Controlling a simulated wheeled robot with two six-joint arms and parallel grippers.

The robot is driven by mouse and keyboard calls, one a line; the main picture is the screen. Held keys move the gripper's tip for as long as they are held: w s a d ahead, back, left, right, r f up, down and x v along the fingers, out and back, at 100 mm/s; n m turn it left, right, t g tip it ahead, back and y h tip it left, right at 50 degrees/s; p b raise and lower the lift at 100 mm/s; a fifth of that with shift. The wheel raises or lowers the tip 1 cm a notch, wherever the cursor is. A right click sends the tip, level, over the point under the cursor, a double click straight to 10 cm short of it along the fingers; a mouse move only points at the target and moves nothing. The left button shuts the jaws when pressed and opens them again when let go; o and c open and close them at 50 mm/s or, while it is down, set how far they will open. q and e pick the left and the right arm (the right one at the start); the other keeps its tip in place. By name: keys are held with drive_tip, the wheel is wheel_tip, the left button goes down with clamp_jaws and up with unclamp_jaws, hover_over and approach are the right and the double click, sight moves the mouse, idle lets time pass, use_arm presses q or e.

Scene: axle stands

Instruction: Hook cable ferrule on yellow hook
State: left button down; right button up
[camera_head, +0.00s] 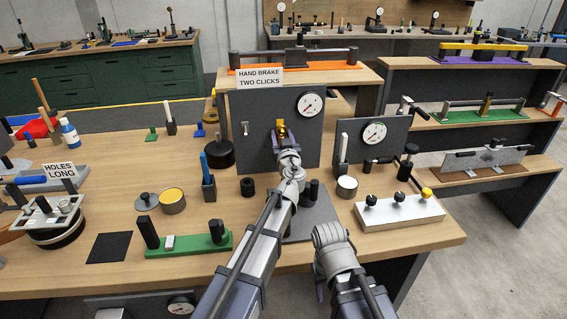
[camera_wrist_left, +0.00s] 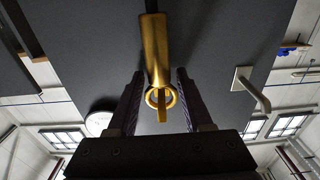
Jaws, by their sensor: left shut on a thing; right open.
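A gold cable ferrule (camera_wrist_left: 155,50) fills the middle of the left wrist view, with a black cable at its top end. Its round eye (camera_wrist_left: 160,97) lies between my left fingers (camera_wrist_left: 158,100), with a yellow prong showing across the eye; I cannot tell whether this prong is the hook. My left gripper (camera_head: 284,146) is shut on the ferrule in front of the dark upright panel (camera_head: 262,158), under a yellow piece (camera_head: 281,127). My right gripper (camera_head: 319,291) is low at the front, open, mostly hidden by its own arm.
The panel carries a gauge (camera_head: 311,104), a small silver lever (camera_head: 245,129) and a sign (camera_head: 260,78). A second gauge panel (camera_head: 389,141) stands to the right. A white block with knobs (camera_head: 400,213), a green fixture (camera_head: 187,244) and a blue-handled tool (camera_head: 207,178) stand nearby.

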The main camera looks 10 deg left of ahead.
use_arm(q)
drive_tip(key=shift+f, duration=0.1)
drive_tip(key=shift+c, duration=1.1)
unclamp_jaws()
